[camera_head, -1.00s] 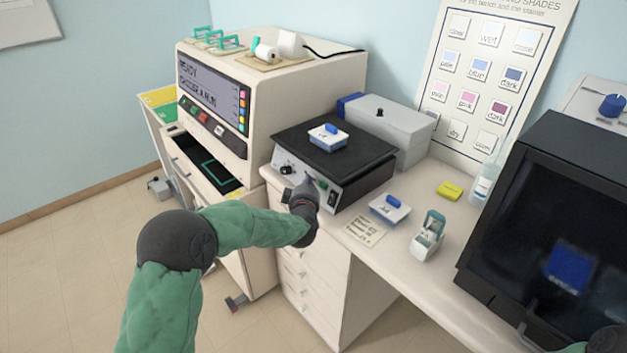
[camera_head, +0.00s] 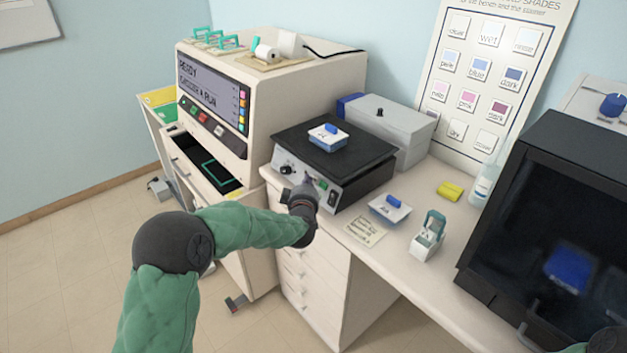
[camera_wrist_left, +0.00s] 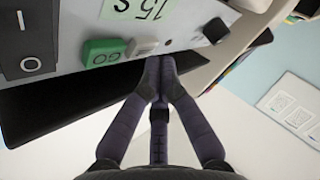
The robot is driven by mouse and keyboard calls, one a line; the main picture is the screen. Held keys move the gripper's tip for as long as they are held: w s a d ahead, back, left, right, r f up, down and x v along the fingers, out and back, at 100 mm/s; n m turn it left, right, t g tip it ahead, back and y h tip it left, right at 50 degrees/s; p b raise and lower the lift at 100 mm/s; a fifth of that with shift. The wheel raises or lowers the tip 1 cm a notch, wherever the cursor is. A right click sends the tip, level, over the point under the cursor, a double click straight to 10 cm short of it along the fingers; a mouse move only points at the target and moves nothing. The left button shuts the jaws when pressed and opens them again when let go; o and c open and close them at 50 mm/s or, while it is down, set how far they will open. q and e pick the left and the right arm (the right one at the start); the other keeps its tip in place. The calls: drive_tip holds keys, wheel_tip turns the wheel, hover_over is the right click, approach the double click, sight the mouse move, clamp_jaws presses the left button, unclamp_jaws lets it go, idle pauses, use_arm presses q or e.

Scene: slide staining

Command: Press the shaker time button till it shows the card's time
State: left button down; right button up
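The shaker (camera_head: 345,170) is a low box with a black top and a grey front panel. My left gripper (camera_head: 309,182) is at the panel, also seen in the left wrist view (camera_wrist_left: 158,66). Its fingertips are together and empty, just by the pale button; contact is unclear. The card (camera_head: 364,230) lies on the bench, its writing too small to read. My right gripper is not visible.
A blue-and-white tray (camera_head: 328,136) sits on the shaker. The stainer (camera_head: 270,105) is at left, a dark-fronted cabinet (camera_head: 555,220) at right. A yellow block (camera_head: 449,191) lies further back.

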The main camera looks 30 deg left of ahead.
use_arm(q)
drive_tip(key=shift+s+a+r, duration=0.1)
drive_tip(key=shift+s, duration=0.15)
drive_tip(key=shift+s+a+r, duration=0.3)
drive_tip(key=shift+s, duration=0.4)
drive_tip(key=shift+s+a+r, duration=0.3)
drive_tip(key=shift+s+r, duration=0.05)
drive_tip(key=shift+s, duration=0.4)
drive_tip(key=shift+s+a+r, duration=0.3)
drive_tip(key=shift+s, duration=0.4)
